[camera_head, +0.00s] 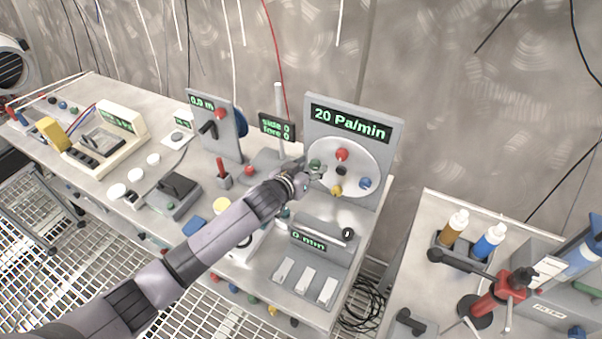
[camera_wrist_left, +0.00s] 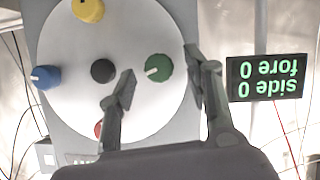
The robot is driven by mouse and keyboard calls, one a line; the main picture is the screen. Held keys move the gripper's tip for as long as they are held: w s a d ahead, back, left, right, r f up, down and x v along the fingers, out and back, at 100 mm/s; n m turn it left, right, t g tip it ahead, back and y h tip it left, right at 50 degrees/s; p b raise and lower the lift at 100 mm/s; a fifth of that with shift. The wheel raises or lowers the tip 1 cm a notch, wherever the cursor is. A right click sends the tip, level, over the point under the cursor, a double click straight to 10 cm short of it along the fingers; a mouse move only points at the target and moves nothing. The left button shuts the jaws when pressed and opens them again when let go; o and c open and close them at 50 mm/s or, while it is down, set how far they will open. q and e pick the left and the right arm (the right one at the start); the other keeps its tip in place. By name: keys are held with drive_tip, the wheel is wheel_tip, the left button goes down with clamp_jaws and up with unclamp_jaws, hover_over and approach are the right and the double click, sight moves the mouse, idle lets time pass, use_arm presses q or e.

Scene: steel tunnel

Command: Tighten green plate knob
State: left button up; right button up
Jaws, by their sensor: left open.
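The green knob (camera_head: 315,164) sits on the left side of a round white plate (camera_head: 356,188) under a "20 Pa/min" display. In the left wrist view the green knob (camera_wrist_left: 158,68) has a pale pointer mark and lies between my left gripper's two fingers, with a gap on each side. My left gripper (camera_head: 308,170) is open in front of the plate; it also shows in the left wrist view (camera_wrist_left: 160,82). The red knob (camera_head: 342,154), blue knob (camera_head: 365,183), yellow knob (camera_head: 336,190) and black centre knob (camera_head: 341,171) share the plate. My right gripper is out of view.
A "side 0 fore 0" display (camera_head: 275,129) stands close to the left of the plate. A "0 mm" device (camera_head: 315,250) with white switches sits below it. A second bench with bottles and a red-clamped stand (camera_head: 497,292) is at the right, across a gap.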

use_arm(q)
drive_tip(key=v, duration=1.1)
drive_tip(key=shift+s, duration=0.2)
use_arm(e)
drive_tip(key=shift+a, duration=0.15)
use_arm(q)
drive_tip(key=shift+r, duration=0.1)
